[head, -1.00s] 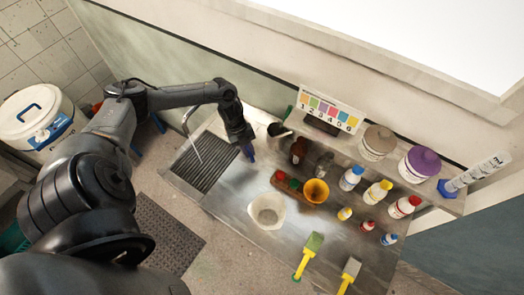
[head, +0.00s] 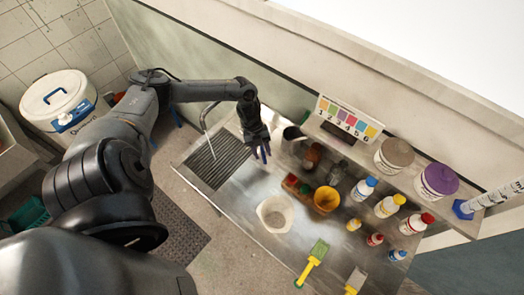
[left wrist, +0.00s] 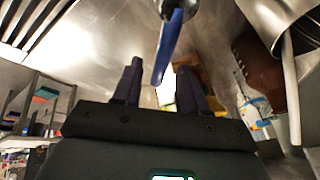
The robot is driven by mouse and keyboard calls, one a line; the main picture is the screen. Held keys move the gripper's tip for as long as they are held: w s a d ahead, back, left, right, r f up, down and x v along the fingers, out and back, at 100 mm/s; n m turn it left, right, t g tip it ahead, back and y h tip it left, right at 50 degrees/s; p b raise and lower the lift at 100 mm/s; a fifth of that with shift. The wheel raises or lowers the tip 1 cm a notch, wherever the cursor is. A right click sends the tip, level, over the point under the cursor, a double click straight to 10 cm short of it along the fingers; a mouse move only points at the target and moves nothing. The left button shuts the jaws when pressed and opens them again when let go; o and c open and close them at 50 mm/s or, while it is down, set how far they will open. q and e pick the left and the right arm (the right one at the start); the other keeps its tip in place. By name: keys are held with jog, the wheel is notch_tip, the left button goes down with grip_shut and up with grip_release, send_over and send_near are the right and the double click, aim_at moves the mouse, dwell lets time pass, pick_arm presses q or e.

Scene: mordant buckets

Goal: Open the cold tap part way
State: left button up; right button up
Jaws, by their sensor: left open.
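A blue tap lever (left wrist: 170,45) hangs from a metal fitting at the top middle of the left wrist view. My left gripper (left wrist: 160,85) is open, and the lever's lower end shows between its two dark fingers. I cannot tell whether they touch it. In the head view my left gripper (head: 262,152) is over the bench by the wall, right of the drain grid. The curved metal spout (head: 205,122) stands over the grid. The tap body and lever are not clear in the head view. My right gripper is not in view.
A dark jug (head: 293,136) stands close right of my left gripper. Bottles (head: 389,206) and tubs (head: 436,181) stand farther right.

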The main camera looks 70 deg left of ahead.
pick_arm(q)
jog(key=shift+r, duration=0.1)
jog(key=b+v, duration=0.1)
jog(key=v, duration=0.6)
jog(key=shift+s+a+r, duration=0.1)
jog(key=shift+r, duration=0.05)
dwell(0.4)
